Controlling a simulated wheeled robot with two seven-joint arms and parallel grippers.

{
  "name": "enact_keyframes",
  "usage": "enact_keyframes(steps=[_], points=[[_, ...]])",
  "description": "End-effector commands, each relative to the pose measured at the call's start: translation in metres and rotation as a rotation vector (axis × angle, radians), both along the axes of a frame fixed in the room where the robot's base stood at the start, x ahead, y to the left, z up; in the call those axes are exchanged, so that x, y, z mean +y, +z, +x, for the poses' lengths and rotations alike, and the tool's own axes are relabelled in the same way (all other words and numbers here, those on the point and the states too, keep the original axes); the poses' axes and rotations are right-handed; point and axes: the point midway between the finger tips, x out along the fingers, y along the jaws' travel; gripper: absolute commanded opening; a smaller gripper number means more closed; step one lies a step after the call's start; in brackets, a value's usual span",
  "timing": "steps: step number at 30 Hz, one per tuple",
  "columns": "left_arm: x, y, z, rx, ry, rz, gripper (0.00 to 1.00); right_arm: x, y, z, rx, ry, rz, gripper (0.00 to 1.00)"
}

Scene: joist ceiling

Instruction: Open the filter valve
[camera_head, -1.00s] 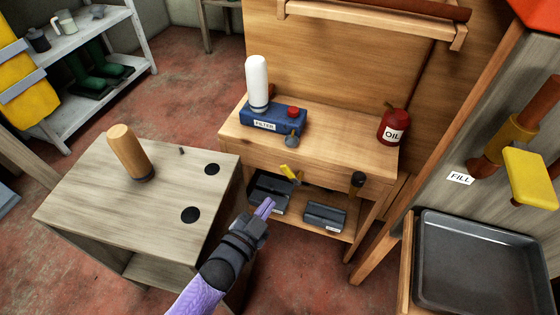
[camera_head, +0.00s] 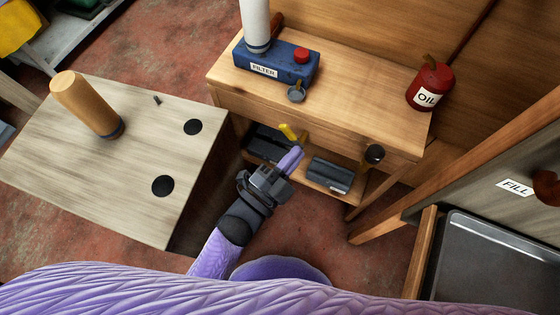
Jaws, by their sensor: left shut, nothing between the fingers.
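The blue filter unit (camera_head: 275,64), labelled FILTER, stands on the wooden bench with a white cylinder (camera_head: 256,24), a red cap (camera_head: 302,56) and a small grey round fitting (camera_head: 297,93) at its front. A yellow lever (camera_head: 287,132) slants at the bench's front, below the unit. I cannot tell for certain which part is the valve. My left gripper (camera_head: 292,158) is shut and empty, its purple fingertips just below the yellow lever. I cannot tell whether they touch it. My right gripper is out of view.
The wooden bench (camera_head: 350,95) holds a red OIL can (camera_head: 430,87). A black knob (camera_head: 374,153) is at its front right; dark bins (camera_head: 331,175) sit below. A pale table (camera_head: 90,170) with a wooden cylinder (camera_head: 86,103) is left. A dark tray (camera_head: 490,260) is at lower right.

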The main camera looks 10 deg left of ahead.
Motion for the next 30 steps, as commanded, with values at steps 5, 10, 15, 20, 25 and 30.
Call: enact_keyframes(steps=[5,10,15,20,25,30], points=[[-0.022,0.004,0.032,-0.001,0.000,-0.002,0.00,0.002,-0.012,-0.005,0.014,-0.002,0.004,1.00],[-0.008,-0.011,0.043,0.006,0.001,0.003,0.00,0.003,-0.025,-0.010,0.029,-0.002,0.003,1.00],[0.004,-0.016,0.047,0.003,0.000,0.001,0.00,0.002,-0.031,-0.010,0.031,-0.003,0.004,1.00],[0.006,-0.015,0.048,0.001,0.001,-0.001,0.00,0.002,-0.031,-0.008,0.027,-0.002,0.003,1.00],[0.006,-0.015,0.048,0.001,0.001,-0.001,0.00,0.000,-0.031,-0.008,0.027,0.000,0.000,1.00],[0.007,-0.016,0.048,0.006,0.001,-0.013,0.00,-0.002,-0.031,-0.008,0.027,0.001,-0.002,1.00]])
